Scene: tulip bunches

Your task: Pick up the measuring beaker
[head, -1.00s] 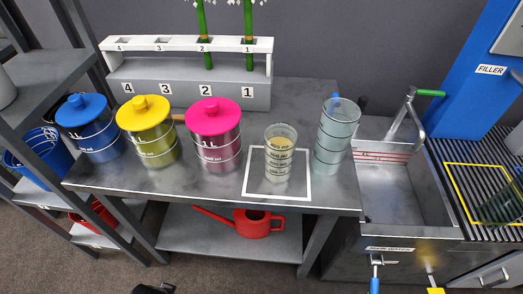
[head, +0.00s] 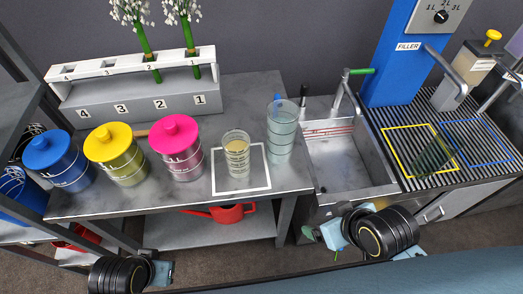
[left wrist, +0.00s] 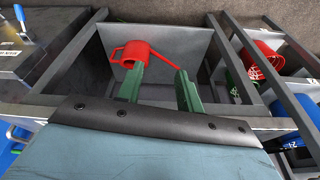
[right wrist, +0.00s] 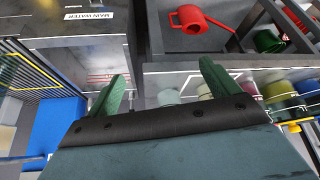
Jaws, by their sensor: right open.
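The measuring beaker (head: 237,158) is a clear graduated cup that looks pale yellow. It stands upright inside a white square outline (head: 262,188) on the grey table. A taller clear graduated cylinder (head: 281,135) stands just right of it. My right gripper (right wrist: 162,85) is open and empty in the right wrist view; in the head view its arm is at the lower right, in front of the table and apart from the beaker. My left gripper (left wrist: 160,88) is open and empty; its arm is low at the bottom of the head view, and a red watering can lies beyond its fingers.
Pink (head: 176,150), yellow (head: 117,155) and blue (head: 60,160) lidded canisters stand left of the beaker. A numbered rack (head: 140,97) with flowers is behind. A sink (head: 345,150) and a blue filler (head: 388,60) are at right. The red watering can (head: 228,213) is on the lower shelf.

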